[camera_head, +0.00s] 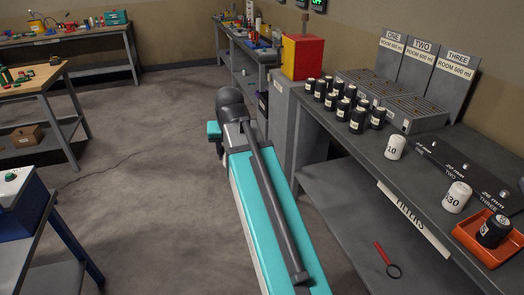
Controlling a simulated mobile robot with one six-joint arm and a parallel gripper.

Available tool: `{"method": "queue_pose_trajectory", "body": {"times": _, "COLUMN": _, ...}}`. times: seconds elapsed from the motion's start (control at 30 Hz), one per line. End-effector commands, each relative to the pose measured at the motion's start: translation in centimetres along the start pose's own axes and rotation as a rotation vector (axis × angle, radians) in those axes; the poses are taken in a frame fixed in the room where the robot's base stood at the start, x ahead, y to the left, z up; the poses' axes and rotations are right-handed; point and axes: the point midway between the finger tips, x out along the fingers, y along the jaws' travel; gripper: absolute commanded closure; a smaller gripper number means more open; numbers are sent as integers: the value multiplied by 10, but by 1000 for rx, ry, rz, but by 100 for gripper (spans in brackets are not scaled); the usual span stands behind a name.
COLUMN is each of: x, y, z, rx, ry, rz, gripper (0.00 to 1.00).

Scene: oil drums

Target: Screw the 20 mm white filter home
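Two white filters stand upright on the grey bench at the right. The white filter nearer the back (395,147) has a label that seems to read 10. The white filter nearer the front (457,197) has a label that seems to read 30. I cannot make out a white filter clearly marked 20. A dark block (465,168) lies behind them, with lettering TWO, THREE and 20 mm; its details are small. My teal arm rises through the middle of the view, left of the bench. My gripper does not show.
A red-orange tray (462,238) at the bench's front right holds a black filter (494,231). Several black canisters (357,118) stand farther back, near panels marked ONE, TWO, THREE (422,62). A red-handled tool (384,255) lies on the lower shelf. The floor at left is open.

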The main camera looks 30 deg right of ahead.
Motion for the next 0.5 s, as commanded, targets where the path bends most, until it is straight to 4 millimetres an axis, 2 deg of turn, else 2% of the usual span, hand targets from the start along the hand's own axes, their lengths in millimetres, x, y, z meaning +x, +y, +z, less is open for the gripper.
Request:
{"method": "queue_pose_trajectory", "body": {"times": 0.03, "x": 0, "y": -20, "z": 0, "rx": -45, "ry": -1, "rz": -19, "gripper": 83}}
{"method": "queue_pose_trajectory", "body": {"times": 0.3, "x": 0, "y": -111, "z": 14, "rx": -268, "ry": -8, "rz": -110, "gripper": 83}}
{"method": "queue_pose_trajectory", "body": {"times": 0.4, "x": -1, "y": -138, "z": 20, "rx": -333, "ry": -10, "rz": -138, "gripper": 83}}
{"method": "queue_pose_trajectory", "body": {"times": 0.5, "x": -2, "y": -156, "z": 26, "rx": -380, "ry": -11, "rz": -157, "gripper": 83}}
